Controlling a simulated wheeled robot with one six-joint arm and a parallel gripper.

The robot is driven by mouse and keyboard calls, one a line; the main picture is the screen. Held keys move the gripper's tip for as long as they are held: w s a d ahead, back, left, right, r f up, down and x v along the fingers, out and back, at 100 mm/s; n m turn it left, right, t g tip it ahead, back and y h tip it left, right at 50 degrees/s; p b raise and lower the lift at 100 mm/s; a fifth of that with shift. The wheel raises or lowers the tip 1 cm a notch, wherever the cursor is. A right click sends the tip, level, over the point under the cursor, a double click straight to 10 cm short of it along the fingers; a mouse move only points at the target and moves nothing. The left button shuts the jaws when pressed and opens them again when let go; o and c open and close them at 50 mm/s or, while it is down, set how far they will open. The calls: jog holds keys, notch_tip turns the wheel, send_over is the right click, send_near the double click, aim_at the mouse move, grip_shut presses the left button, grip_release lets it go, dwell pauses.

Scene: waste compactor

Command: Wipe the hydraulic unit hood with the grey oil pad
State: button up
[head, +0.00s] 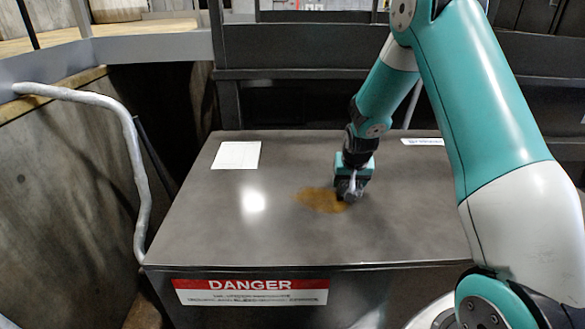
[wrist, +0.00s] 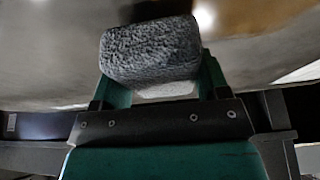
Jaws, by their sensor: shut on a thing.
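The hydraulic unit hood (head: 250,225) is a dark grey, flat metal top with a red and white DANGER label on its front. A brown oily stain (head: 318,200) lies on the hood, right of its middle. My gripper (head: 349,190) is low over the hood at the stain's right edge. The grey oil pad (wrist: 150,50) is held between the two green fingers of my gripper (wrist: 155,85) in the wrist view. In the head view the pad is small and dark, and I cannot tell whether it touches the hood. Part of the stain also shows in the wrist view (wrist: 240,12).
A white sheet (head: 236,155) lies at the hood's back left, and a white label (head: 422,142) is at its back right. A bent grey handrail (head: 130,140) runs along the left. Dark metal framework stands behind. The hood's left and front are clear.

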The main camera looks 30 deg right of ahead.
jog(key=shift+a+r+p, duration=0.2)
jog(key=shift+r+p, duration=1.8)
jog(key=shift+r, duration=1.05)
